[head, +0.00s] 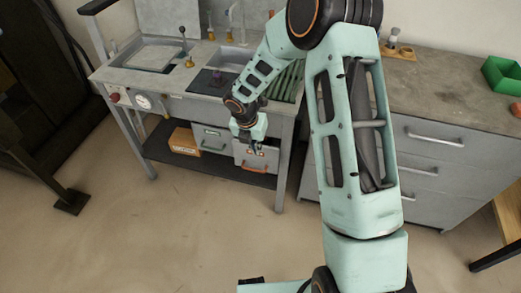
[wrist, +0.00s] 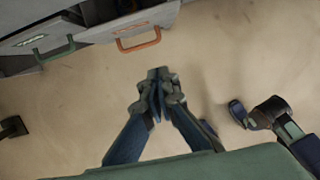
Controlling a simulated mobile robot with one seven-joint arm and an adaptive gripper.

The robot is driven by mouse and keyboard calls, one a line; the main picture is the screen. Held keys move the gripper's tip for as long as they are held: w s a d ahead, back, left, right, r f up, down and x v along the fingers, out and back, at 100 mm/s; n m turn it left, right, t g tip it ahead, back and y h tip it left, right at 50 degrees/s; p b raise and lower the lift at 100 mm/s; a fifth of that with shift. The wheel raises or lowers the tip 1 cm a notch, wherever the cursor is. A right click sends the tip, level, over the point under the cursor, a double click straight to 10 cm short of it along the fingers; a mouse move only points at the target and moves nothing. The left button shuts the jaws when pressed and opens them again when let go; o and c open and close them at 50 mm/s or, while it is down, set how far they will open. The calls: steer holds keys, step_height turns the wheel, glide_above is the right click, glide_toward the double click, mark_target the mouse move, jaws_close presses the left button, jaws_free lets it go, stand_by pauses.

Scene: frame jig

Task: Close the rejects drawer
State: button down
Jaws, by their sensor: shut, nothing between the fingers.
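Two grey drawers hang side by side under the workbench. The right one has an orange handle (head: 256,168) and its front stands forward of the left one, so it looks pulled out. Its label is too small to read, so I cannot confirm it is the rejects drawer. In the wrist view its orange handle (wrist: 138,40) is at the top, with a dark opening behind the front. The left drawer has a green handle (head: 213,147). My gripper (wrist: 158,82) is shut and empty, apart from the orange handle, over the floor in front of it.
A cardboard box (head: 184,141) sits on the low shelf (head: 160,153), left of the drawers. The workbench leg (head: 281,180) stands to their right. A grey cabinet (head: 430,150) stands farther right. The floor (head: 190,215) in front is clear.

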steer(key=s+d+f+h+b, duration=0.45)
steer(key=s+f, duration=0.35)
steer(key=f, duration=0.2)
steer(key=t+b, duration=1.4)
steer(key=t, duration=0.1)
glide_toward(270, 149)
steer(key=b+x, duration=0.3)
steer(key=x, duration=0.3)
steer(key=shift+w+d+r, duration=0.1)
steer(key=shift+w+d, duration=0.05)
steer(key=shift+w, duration=0.25)
steer(key=shift+w, duration=0.1)
